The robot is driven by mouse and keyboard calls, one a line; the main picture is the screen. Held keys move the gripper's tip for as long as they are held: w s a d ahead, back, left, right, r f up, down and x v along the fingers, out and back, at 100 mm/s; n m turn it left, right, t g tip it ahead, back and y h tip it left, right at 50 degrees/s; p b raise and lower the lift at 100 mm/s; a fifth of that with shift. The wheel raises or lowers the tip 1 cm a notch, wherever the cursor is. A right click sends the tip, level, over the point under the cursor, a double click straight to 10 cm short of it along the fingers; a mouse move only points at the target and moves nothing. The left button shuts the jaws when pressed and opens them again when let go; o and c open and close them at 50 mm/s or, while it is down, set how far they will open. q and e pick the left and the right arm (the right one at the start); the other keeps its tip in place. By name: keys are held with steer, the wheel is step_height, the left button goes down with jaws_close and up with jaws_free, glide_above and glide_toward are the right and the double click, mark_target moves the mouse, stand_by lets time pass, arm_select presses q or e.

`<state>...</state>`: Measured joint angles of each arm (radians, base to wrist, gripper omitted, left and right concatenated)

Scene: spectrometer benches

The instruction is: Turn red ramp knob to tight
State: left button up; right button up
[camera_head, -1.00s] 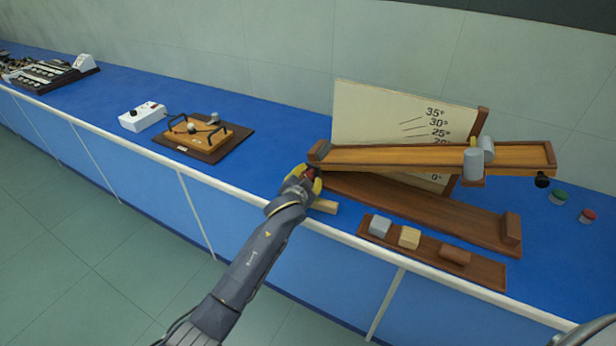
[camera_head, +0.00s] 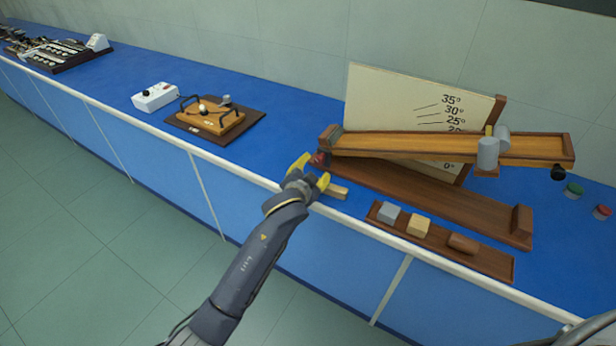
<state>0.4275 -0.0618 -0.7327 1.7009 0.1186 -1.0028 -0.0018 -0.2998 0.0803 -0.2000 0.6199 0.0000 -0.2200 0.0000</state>
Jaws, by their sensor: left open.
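The red ramp knob (camera_head: 319,160) sits at the lower left end of the wooden ramp (camera_head: 440,147), near its hinge. The ramp is tilted up from its dark wooden base (camera_head: 430,197), in front of a cream angle board (camera_head: 405,100) with degree marks. My left gripper (camera_head: 312,170) is open, with its yellow-tipped fingers spread just in front of the knob. The knob shows between and beyond the fingertips, and I see nothing held. Whether a finger touches the knob I cannot tell. My right gripper is not seen.
A tray (camera_head: 490,262) with several small blocks lies at the front right. A light wooden piece (camera_head: 338,192) lies beside my left gripper. Bare blue bench (camera_head: 285,150) lies left of the ramp.

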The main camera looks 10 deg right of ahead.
arm_select(q)
steer(key=shift+v, duration=2.5)
